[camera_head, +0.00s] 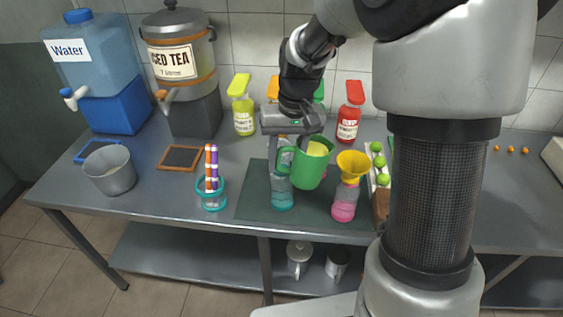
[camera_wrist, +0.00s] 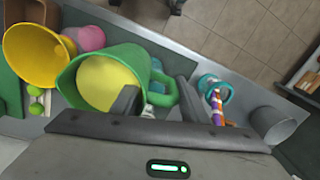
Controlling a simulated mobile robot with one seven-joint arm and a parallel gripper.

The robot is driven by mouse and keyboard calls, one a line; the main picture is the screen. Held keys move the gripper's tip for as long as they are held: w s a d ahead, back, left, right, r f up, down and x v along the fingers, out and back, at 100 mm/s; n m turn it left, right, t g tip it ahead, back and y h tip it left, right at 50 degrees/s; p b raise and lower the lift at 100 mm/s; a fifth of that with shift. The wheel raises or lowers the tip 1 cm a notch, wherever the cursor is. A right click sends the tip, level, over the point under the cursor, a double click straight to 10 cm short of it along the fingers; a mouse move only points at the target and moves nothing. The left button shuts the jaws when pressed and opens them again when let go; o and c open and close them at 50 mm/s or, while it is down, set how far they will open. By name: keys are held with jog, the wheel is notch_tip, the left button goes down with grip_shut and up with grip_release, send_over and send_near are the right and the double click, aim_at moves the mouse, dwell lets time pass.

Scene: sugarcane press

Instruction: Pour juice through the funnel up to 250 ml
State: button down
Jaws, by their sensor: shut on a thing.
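My gripper (camera_head: 287,142) is shut on the handle side of a green jug (camera_head: 309,168). The jug is held above the counter, tilted a little, with yellow juice (camera_wrist: 108,84) inside. A yellow funnel (camera_head: 352,162) sits on top of a pink-based bottle (camera_head: 344,203) just right of the jug. In the wrist view the funnel (camera_wrist: 36,54) is left of the jug, with its mouth open to the camera. No juice stream is visible between them. A second bottle with a teal base (camera_head: 282,198) stands below and left of the jug. Any level marks are too small to read.
A dark mat (camera_head: 252,205) lies under the bottles. A teal holder (camera_head: 211,196) with colourful sticks and a grey bucket (camera_head: 110,170) stand to the left. Syrup bottles (camera_head: 243,110) line the back. Limes (camera_head: 380,162) lie in a tray right of the funnel.

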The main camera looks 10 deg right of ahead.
aim_at(297, 146)
jog(key=shift+d+f+b, duration=0.25)
jog(key=shift+f+b, duration=0.05)
jog(key=shift+f, duration=0.05)
jog(key=shift+d+r+y+p, duration=0.3)
jog(key=shift+r+y, duration=0.3)
jog(key=shift+r, duration=0.5)
jog(key=shift+d+r+y+p, duration=0.15)
jog(key=shift+d+r+y, duration=0.35)
jog(key=shift+r, duration=0.55)
jog(key=shift+r+y, duration=0.5)
jog(key=shift+y, duration=0.1)
jog(key=shift+s, duration=0.1)
jog(key=shift+a, duration=0.1)
jog(key=shift+d+r+t+y, duration=0.3)
jog(key=shift+r+y, duration=0.05)
jog(key=shift+y, duration=0.05)
